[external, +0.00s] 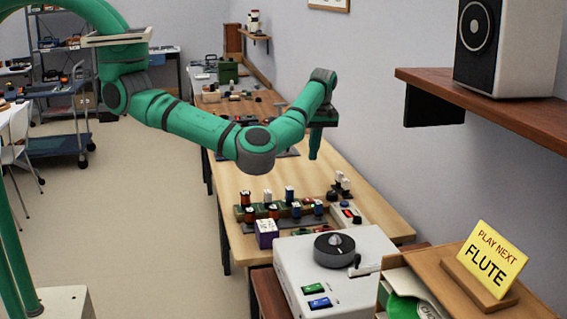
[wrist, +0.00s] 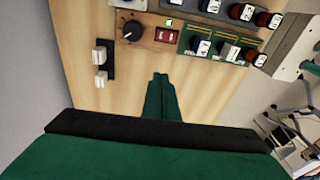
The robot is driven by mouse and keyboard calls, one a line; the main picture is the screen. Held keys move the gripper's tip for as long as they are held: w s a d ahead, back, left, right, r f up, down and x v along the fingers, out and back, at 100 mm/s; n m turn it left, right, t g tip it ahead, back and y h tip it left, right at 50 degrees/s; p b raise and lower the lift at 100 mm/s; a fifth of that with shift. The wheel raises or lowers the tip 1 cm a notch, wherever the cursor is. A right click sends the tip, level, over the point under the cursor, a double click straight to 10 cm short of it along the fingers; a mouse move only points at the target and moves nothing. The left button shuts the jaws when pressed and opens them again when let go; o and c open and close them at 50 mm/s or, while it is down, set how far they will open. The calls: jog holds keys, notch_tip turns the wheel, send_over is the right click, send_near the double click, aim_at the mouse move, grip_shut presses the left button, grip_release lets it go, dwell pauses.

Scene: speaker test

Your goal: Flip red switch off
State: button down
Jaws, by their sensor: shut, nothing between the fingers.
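In the external view my gripper (external: 313,156) hangs above the table, beyond the panel.
A black knob (wrist: 132,29) and two white switches (wrist: 99,66) lie left of the red switch. A circuit board with several labelled blocks (wrist: 228,48) lies to its right. A white box with a dial (external: 335,246) stands at the table's near end. Bare wood lies around my fingertips.

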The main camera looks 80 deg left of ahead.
aim_at(307, 200)
jog(key=shift+g+h, duration=0.4)
jog(key=shift+h, duration=0.3)
jog(key=d, duration=0.2)
jog(key=d+r, duration=0.1)
jog(key=d, duration=0.1)
jog(key=shift+s, duration=0.3)
jog(key=f, duration=0.4)
jog(key=s+f, duration=0.1)
jog(key=f, duration=0.4)
jog(key=s+f, duration=0.1)
jog(key=f, duration=0.4)
